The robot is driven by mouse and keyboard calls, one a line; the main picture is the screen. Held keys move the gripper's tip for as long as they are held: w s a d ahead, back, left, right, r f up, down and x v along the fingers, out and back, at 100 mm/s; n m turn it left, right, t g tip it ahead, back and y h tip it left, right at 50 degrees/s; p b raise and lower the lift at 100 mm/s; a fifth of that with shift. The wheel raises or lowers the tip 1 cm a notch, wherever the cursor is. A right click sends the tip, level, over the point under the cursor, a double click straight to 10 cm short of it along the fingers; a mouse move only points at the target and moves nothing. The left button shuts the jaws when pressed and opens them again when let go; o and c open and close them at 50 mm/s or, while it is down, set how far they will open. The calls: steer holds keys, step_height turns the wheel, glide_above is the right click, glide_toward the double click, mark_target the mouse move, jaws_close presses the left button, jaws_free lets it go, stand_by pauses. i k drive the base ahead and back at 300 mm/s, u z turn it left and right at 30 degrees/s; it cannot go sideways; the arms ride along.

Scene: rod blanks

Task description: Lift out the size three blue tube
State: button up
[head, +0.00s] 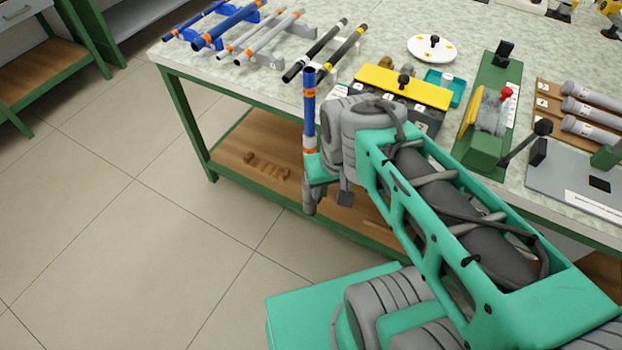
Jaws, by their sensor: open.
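Blue tubes with orange bands lie slantwise on a blue rack (268,16) at the upper left of the bench; the nearer, thicker one (229,26) lies beside a thinner one (196,20). Another blue tube (309,115) with orange bands stands upright at the end of my arm, in front of the bench edge. My gripper (314,168) is open there, mostly hidden behind my wrist. I cannot tell whether its fingers touch this upright tube. Size marks on the tubes cannot be read.
Grey tubes (270,37) and black tubes (317,50) lie right of the blue ones. A yellow-topped block (402,87), a white disc (432,48) and a green fixture (488,130) stand farther right. The floor left of the bench is clear.

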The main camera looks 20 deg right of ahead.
mark_target(309, 73)
steer(key=k, duration=0.75)
steer(key=u, duration=1.35)
steer(key=i, duration=0.5)
